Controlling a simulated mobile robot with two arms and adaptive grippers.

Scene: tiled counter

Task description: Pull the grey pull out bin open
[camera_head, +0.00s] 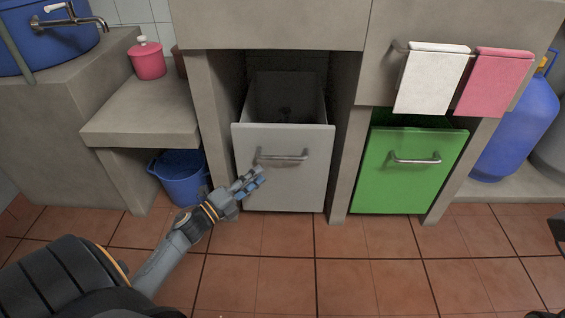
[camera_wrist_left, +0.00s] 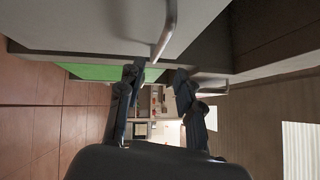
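The grey pull out bin (camera_head: 285,180) sits under the counter and stands partly out, its dark inside visible from above. Its front carries a horizontal metal bar handle (camera_head: 281,157). My left gripper (camera_head: 254,178) is at the bin front, just below the left end of the handle. In the left wrist view its two fingers (camera_wrist_left: 155,80) are spread apart with nothing between them. The handle (camera_wrist_left: 168,28) shows there beyond the fingertips, and I see no grasp on it. My right gripper cannot be made out.
A green bin (camera_head: 410,170) with a similar handle stands to the right, past a concrete divider (camera_head: 346,165). A blue bucket (camera_head: 181,178) stands at the left. White (camera_head: 432,78) and pink (camera_head: 494,82) towels hang at upper right. The tiled floor in front is clear.

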